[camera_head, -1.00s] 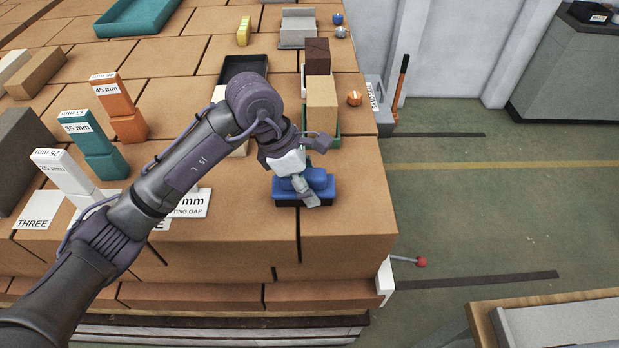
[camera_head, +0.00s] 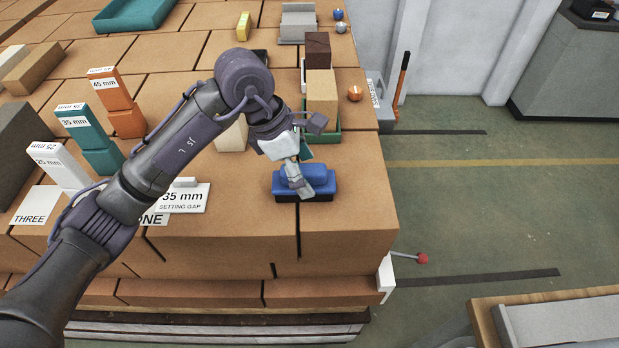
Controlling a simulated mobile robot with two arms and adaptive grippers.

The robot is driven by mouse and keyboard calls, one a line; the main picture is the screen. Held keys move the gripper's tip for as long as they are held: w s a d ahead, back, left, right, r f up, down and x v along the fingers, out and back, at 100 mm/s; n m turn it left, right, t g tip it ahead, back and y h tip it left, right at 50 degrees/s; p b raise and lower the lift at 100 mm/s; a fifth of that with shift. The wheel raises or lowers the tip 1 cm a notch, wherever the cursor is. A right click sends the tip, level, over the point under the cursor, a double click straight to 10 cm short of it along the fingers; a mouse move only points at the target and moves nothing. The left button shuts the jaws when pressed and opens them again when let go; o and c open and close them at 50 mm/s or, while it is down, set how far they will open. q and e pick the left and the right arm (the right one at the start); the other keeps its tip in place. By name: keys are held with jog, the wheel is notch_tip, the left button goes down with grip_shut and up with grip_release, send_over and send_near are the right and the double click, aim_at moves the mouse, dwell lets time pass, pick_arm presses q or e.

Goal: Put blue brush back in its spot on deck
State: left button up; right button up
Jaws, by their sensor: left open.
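The blue brush (camera_head: 320,181) lies on the brick deck (camera_head: 345,228) near its front right corner, bristles down. My left gripper (camera_head: 298,184) is open over the brush, with its fingers in front of the brush's middle and left part. Whether the fingers touch the brush cannot be told. My right gripper is not in view.
A green tray (camera_head: 332,137) with stacked bricks (camera_head: 321,92) stands behind the brush. The 35 mm setting gap card (camera_head: 182,199) lies to the left, with labelled blocks (camera_head: 102,158) beyond. An orange ball (camera_head: 355,93) sits near the deck's right edge.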

pick_arm(q)
jog(key=b+v, duration=0.2)
jog(key=v, duration=0.6)
jog(key=shift+b, duration=0.3)
jog(key=shift+a+r, duration=0.3)
jog(key=shift+r, duration=0.35)
jog(key=shift+s+f, duration=0.1)
